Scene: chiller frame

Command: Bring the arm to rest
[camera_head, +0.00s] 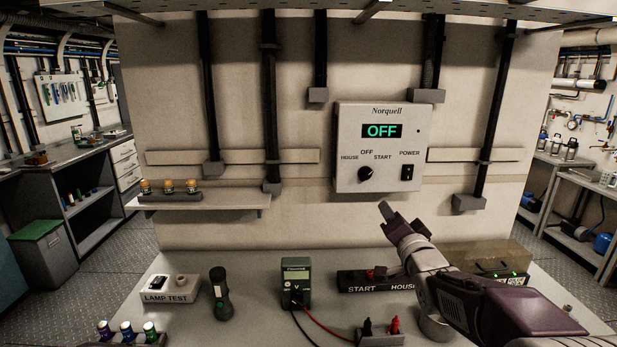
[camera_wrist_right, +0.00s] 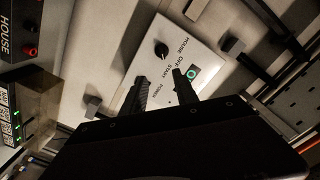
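My right arm comes in from the lower right in the head view. Its gripper (camera_head: 397,214) is in front of the wall, just below the white Norquell control box (camera_head: 384,180). In the right wrist view the two dark fingers (camera_wrist_right: 161,83) are apart with nothing between them, and the control box (camera_wrist_right: 150,58) shows beyond them. The box's display (camera_head: 382,131) reads OFF. A black knob (camera_head: 366,173) and a black power switch (camera_head: 407,173) sit below it. My left gripper is not in view.
The bench below holds a lamp test block (camera_head: 170,290), a flashlight (camera_head: 220,293), a multimeter (camera_head: 296,283), a start/house terminal block (camera_head: 362,280) partly behind my arm, and an olive case (camera_head: 490,258). A shelf (camera_head: 230,201) with several small jars is at left.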

